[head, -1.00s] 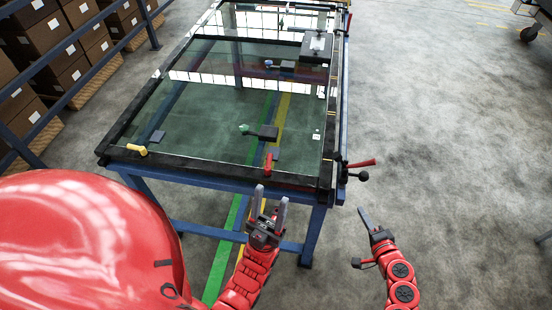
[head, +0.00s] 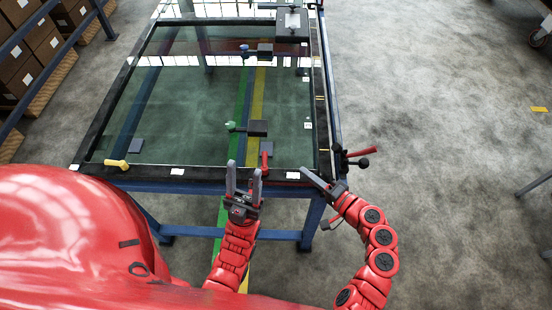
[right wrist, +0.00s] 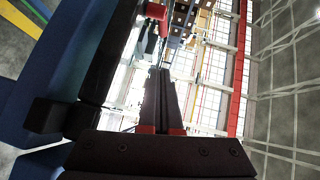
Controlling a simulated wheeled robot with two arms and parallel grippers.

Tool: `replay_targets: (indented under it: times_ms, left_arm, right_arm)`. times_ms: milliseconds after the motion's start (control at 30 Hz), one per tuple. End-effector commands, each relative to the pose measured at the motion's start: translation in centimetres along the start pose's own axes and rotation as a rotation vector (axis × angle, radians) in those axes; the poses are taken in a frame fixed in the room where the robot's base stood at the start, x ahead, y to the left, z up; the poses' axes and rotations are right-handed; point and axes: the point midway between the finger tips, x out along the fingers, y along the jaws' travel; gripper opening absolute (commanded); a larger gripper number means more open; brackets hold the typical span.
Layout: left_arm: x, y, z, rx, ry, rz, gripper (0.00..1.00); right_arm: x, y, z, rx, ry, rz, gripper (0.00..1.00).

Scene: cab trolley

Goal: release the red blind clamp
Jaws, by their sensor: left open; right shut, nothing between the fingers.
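A small red-handled clamp (head: 265,160) stands at the front edge of the glass-topped trolley (head: 100,150) in the head view. A red lever (head: 361,152) with black knobs sticks out from the trolley's right side near the front corner. I cannot tell which of the two is the blind clamp. My left gripper (head: 244,170) is open and empty, just left of the small red clamp in the picture. My right gripper (head: 306,170) is shut and empty, by the front right corner, left of the red lever. In the right wrist view its closed fingers (right wrist: 161,72) point up toward a red piece (right wrist: 155,12).
Yellow (head: 117,163), green (head: 230,126) and blue (head: 244,48) handles also sit on the trolley. A dark block with a pale plate (head: 292,22) is at the back right. Boxes on pallets (head: 30,60) stand behind a rail at left. The floor at right is mostly clear.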

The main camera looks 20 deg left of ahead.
Motion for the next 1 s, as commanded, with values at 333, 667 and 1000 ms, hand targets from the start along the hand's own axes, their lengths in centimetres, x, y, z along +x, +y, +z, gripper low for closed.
replay_targets:
  times_ms: [333,667,1000]
  left_arm:
    - [2.2,-0.1,-0.4,0.000,0.000,0.000,0.51]
    - [3.6,-0.2,-0.6,0.000,0.000,0.000,0.51]
    - [3.7,-0.2,-0.6,0.000,0.000,0.000,0.51]
  right_arm:
    - [6.5,-0.4,-0.1,-0.002,-0.003,0.000,0.00]
    - [10.2,-0.3,2.0,-0.002,0.002,0.000,0.00]
    - [10.8,-0.1,2.7,-0.003,0.002,0.001,0.00]
